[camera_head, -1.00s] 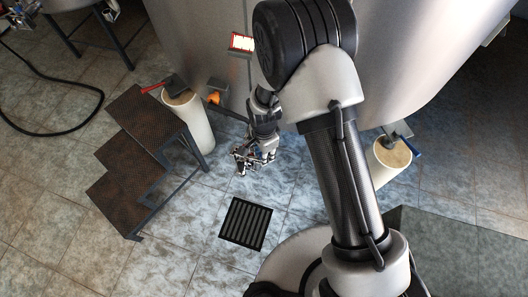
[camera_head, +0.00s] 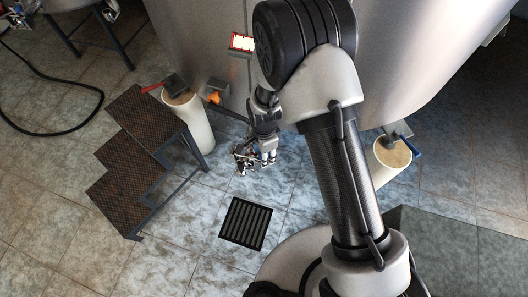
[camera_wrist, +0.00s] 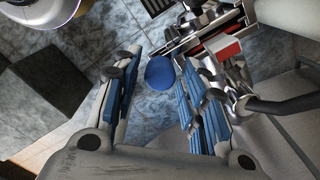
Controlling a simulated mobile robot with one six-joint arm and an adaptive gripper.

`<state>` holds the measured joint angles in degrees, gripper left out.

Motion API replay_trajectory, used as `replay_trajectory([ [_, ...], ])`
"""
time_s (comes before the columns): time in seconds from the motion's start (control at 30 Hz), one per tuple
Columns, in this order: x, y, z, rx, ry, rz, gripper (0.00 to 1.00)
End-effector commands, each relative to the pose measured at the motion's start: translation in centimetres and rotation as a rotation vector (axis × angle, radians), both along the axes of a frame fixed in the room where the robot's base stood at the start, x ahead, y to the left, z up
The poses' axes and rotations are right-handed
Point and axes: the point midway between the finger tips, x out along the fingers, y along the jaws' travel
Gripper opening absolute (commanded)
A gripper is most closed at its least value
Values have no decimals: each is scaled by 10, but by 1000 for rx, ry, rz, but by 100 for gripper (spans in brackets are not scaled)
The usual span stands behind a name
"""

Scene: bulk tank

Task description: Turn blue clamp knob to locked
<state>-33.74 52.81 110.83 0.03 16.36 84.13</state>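In the wrist view the round blue clamp knob (camera_wrist: 161,73) shows in the gap between my fingers, near their tips. My gripper (camera_wrist: 162,78) is open, with a blue-padded finger on each side of the knob. A gap shows between the knob and each finger, and I see no grip on it. The metal fitting (camera_wrist: 207,35) lies beyond and to the right. In the head view my gripper (camera_head: 257,157) is low in front of the tank, and I cannot make out the blue knob there.
The steel tank (camera_head: 200,40) stands behind. Dark metal steps (camera_head: 125,160) stand left, beside a pale tank leg (camera_head: 190,120). Another leg (camera_head: 390,158) is at the right. A floor grate (camera_head: 246,223) lies in front of my gripper.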

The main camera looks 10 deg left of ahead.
Motion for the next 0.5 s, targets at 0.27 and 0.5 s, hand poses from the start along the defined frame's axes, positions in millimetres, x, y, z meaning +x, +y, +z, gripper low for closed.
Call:
replay_trajectory([
  [0.27,0,0,0,0,0,1,47],
  [0.5,1,1,11,2,-2,1,47],
])
